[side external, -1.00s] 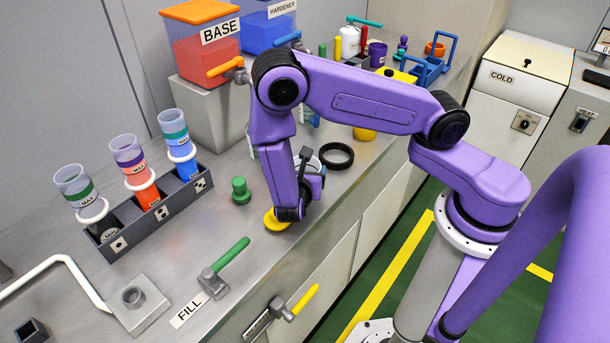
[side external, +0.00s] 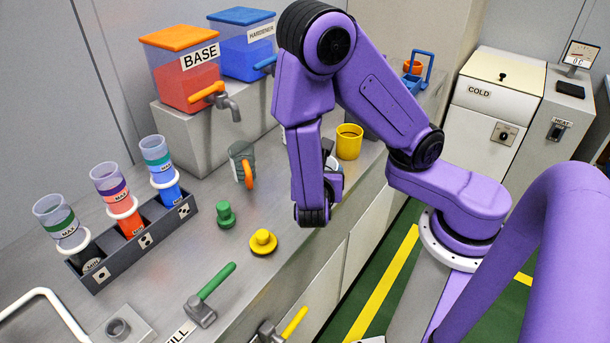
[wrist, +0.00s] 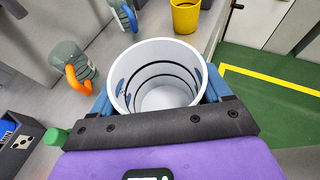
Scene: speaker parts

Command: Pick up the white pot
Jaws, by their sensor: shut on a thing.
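The white pot (wrist: 165,62) is in the wrist view, open at the top, with dark rings inside and its mouth facing the camera. The blue fingers of my gripper (wrist: 160,95) press on it from the left and right. In the side view my gripper (side external: 328,180) hangs over the front part of the bench, right of the yellow knob-shaped part (side external: 263,241). There my arm hides most of the pot, and its height above the bench is hard to tell.
A grey jug with an orange handle (side external: 248,172) stands left of my gripper, and a yellow cup (side external: 349,143) behind it. A green knob-shaped part (side external: 225,214) and a rack of cups (side external: 130,240) are further left. The bench's front edge is close.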

